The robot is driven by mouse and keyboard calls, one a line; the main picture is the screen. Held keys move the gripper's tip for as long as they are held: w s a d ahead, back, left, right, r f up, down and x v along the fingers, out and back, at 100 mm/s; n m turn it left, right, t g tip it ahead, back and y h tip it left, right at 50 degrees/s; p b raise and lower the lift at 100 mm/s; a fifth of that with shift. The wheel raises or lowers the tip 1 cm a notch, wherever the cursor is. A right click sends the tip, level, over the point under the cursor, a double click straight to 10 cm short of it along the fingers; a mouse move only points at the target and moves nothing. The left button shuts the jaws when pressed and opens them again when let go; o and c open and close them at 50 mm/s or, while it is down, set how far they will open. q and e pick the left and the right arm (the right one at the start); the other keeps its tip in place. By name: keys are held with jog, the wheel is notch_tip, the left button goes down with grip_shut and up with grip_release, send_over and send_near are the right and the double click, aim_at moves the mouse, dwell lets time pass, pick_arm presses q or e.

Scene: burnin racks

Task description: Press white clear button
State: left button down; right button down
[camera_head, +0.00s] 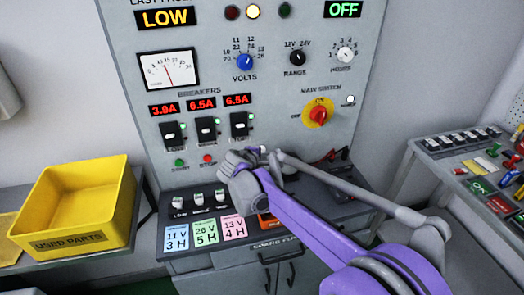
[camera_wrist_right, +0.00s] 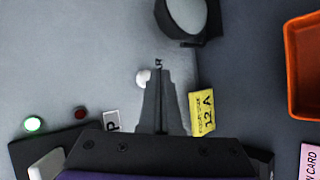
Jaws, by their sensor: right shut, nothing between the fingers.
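A small white round button (camera_wrist_right: 143,77) on the grey panel (camera_wrist_right: 60,60) shows in the right wrist view, just left of my right fingertips; the fingers partly cover it. A label beside it is mostly hidden; only an "R" is readable. My right gripper (camera_wrist_right: 160,72) is shut and empty, pointing at the panel. I cannot tell whether the fingers touch the button. In the head view my right gripper (camera_head: 240,162) is at the lower panel, right of the green button (camera_head: 179,162) and the red button (camera_head: 207,158). My left gripper is not in view.
A dark round part with a grey face (camera_wrist_right: 187,14) and a yellow "12 A" tag (camera_wrist_right: 202,113) are near the fingers. An orange bin (camera_wrist_right: 306,65) is at right. A yellow used-parts bin (camera_head: 95,190) stands left; a cluttered bench (camera_head: 440,160) stands right.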

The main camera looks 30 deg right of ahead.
jog(key=shift+w, duration=0.15)
jog(key=shift+w+d, duration=0.15)
jog(key=shift+w, duration=0.15)
jog(key=shift+w+d, duration=0.1)
jog(key=shift+w, duration=0.3)
dwell(1.0)
jog(key=shift+s, duration=0.1)
jog(key=shift+s+a, duration=0.25)
jog(key=shift+s, duration=0.5)
jog(key=shift+s+a, duration=0.2)
jog(key=shift+s, duration=0.6)
jog(key=shift+s+a, duration=0.2)
jog(key=shift+s, duration=0.65)
jog(key=shift+s+a, duration=0.2)
jog(key=shift+s, duration=0.6)
